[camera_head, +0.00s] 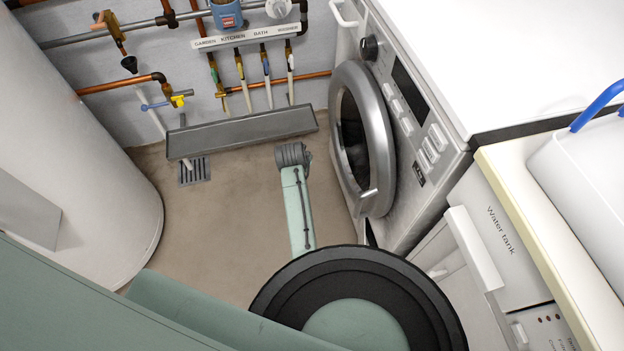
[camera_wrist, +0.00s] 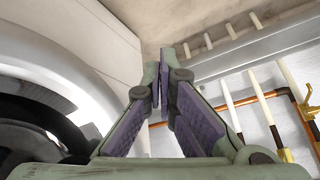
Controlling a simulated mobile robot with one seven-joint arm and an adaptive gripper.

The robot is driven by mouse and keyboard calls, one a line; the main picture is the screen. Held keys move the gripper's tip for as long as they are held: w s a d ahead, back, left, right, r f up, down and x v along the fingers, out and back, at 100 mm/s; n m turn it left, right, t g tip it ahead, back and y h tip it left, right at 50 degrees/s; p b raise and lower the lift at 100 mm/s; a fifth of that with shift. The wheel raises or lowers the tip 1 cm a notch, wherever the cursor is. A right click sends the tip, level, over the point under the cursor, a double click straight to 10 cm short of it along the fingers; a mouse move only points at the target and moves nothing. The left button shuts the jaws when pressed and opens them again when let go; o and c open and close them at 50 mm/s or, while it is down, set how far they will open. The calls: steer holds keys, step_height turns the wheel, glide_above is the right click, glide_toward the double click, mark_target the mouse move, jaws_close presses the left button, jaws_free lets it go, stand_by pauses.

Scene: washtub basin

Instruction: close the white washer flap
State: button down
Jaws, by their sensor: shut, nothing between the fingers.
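The washer (camera_head: 425,150) stands at the right, with its front facing left. Its round grey door (camera_head: 380,130) lies close to the front; I cannot tell whether it is fully latched. A white flap-like piece (camera_head: 344,14) juts out at the far upper corner of the front panel. My gripper (camera_wrist: 160,72) is shut and empty, its fingertips together in the wrist view. The rounded white and black washer door (camera_wrist: 60,75) fills the left of that view, beside the gripper and apart from the fingertips.
A grey trough (camera_head: 240,133) runs along the back wall below several pipes and a label strip (camera_head: 246,38). A white tank (camera_head: 75,130) stands at the left. A water tank unit (camera_head: 500,240) is at the near right. Bare floor (camera_head: 215,215) lies between.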

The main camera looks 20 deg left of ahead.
steer(key=s+d+f+n+g+h+p, duration=0.2)
steer(key=s+d+f+n+g+p, duration=0.15)
steer(key=s+d+n, duration=0.45)
steer(key=s+d+f+n+g+h+p, duration=0.25)
steer(key=s+d+f+n, duration=0.35)
steer(key=s+n, duration=0.45)
steer(key=w+d+f, duration=0.1)
steer(key=d+f, duration=0.6)
steer(key=f, duration=0.1)
steer(key=shift+f, duration=0.25)
steer(key=shift+w, duration=0.1)
